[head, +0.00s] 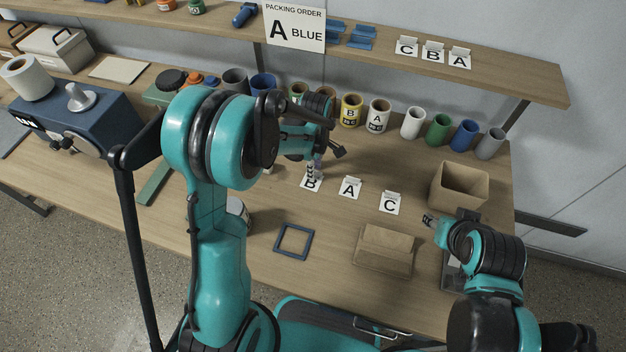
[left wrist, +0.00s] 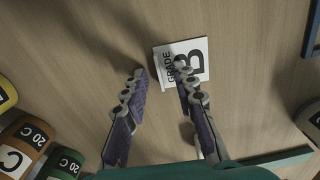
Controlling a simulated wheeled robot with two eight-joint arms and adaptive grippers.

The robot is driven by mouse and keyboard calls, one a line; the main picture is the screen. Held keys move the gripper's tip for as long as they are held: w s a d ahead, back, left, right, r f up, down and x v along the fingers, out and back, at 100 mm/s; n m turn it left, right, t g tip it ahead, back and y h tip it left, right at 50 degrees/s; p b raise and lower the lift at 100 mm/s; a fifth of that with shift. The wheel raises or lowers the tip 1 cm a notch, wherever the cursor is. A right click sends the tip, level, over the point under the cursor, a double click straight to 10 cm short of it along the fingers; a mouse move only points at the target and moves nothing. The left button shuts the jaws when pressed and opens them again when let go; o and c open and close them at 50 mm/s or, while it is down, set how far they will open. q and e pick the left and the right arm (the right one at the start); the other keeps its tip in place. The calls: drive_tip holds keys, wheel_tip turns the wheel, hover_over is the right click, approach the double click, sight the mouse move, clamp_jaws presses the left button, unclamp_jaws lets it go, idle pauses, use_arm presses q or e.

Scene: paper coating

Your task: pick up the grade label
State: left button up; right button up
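The grade B label (head: 311,182) is a white card lying on the table, left of the grade A label (head: 350,187) and the grade C label (head: 390,202). My left gripper (head: 314,168) is over the B label. In the left wrist view the left gripper (left wrist: 160,78) is open, with nothing held between its fingers. There the B label (left wrist: 198,51) shows the word GRADE, and the right finger covers part of it. My right gripper (head: 430,220) is beside the open cardboard box; its finger gap is too small to judge.
The packing order sign (head: 293,27) reads A BLUE. Several cups, including a blue cup (head: 464,135), line the back of the table. The open box (head: 459,187) stands at right. A blue square frame (head: 294,240) and a brown carton (head: 384,250) lie in front.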

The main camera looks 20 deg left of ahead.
use_arm(q)
clamp_jaws()
drive_tip(key=shift+r, duration=0.1)
